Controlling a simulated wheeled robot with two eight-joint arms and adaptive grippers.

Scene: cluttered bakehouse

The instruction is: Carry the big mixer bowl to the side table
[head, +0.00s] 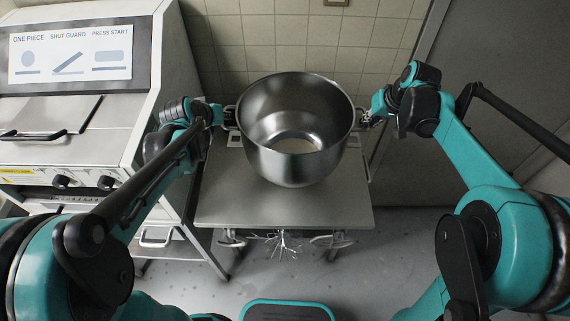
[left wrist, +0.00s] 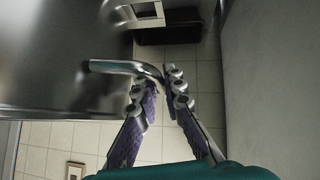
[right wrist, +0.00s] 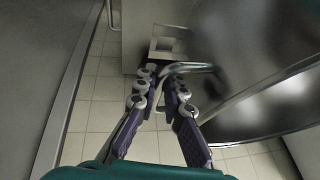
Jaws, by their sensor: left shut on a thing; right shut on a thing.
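The big mixer bowl (head: 320,155) is shiny steel, upright, and over the rear half of a grey metal table (head: 225,207). I cannot tell whether its base touches the tabletop. My left gripper (head: 225,116) is shut on the handle at the bowl's left side; that bent bar handle (left wrist: 120,66) shows between the fingers in the left wrist view. My right gripper (head: 367,117) is shut on the opposite handle, which also shows in the right wrist view (right wrist: 200,67). The bowl's underside is hidden. A pale round patch shows at the bottom inside.
A large machine with a sign (head: 70,53) stands close on the left. A tiled wall (head: 290,45) is behind, and a grey panel (head: 440,60) is at the right. A wire whisk (head: 281,245) hangs under the table's front. The front tabletop is clear.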

